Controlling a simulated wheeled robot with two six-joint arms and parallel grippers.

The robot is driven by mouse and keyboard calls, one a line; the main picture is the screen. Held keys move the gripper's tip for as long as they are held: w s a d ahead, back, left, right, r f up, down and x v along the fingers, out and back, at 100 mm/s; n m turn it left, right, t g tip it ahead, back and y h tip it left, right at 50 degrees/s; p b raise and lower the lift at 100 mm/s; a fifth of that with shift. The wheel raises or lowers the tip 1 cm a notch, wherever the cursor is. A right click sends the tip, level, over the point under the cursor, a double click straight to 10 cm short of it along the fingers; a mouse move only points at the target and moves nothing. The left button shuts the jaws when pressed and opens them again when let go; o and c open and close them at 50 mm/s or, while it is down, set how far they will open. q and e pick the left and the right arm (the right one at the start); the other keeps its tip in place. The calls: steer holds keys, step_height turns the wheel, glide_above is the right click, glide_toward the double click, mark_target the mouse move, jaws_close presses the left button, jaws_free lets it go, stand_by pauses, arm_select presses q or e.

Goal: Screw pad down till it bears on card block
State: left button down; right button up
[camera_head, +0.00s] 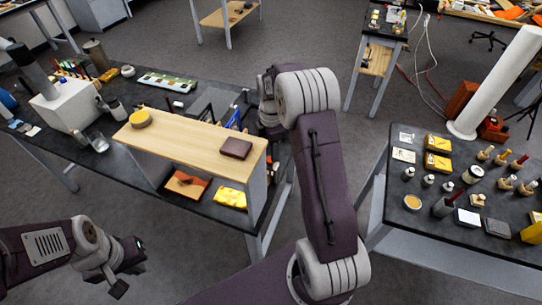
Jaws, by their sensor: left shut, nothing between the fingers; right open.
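I cannot pick out the screw pad or the card block for certain. A flat brown block (236,148) lies on the right end of a pale wooden shelf (190,138), and a round yellow piece (140,118) sits at its left end. My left gripper (128,270) is at the lower left, shut and empty, in front of the dark bench and apart from it. My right arm rises through the middle and bends at its elbow. Its forearm goes back behind the elbow, beside the bench's right end, and its fingers are hidden.
The dark bench (100,165) holds a white box-shaped device (65,105), jars and a paint set (167,82). Under the shelf lie an orange piece (187,183) and a yellow cloth (230,197). A second dark table (400,225) at right carries small bottles and stamps. Grey floor lies between.

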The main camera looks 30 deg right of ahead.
mark_target(269, 159)
steer(key=f, duration=0.4)
steer(key=shift+w+a, duration=0.15)
steer(key=shift+a, duration=0.1)
steer(key=shift+d+f, duration=0.15)
steer(key=shift+d, duration=0.1)
steer(key=shift+a, duration=0.2)
jaws_close()
steer(key=shift+m+p, duration=0.3)
steer(key=m, duration=0.2)
steer(key=shift+m+p, duration=0.3)
steer(key=shift+p, duration=0.05)
steer(key=m+p, duration=0.1)
steer(key=m, duration=0.4)
steer(key=shift+d+m, duration=0.1)
steer(key=shift+m, duration=0.2)
steer(key=m, duration=0.4)
steer(key=shift+p, duration=0.3)
steer(key=shift+m, duration=2.1)
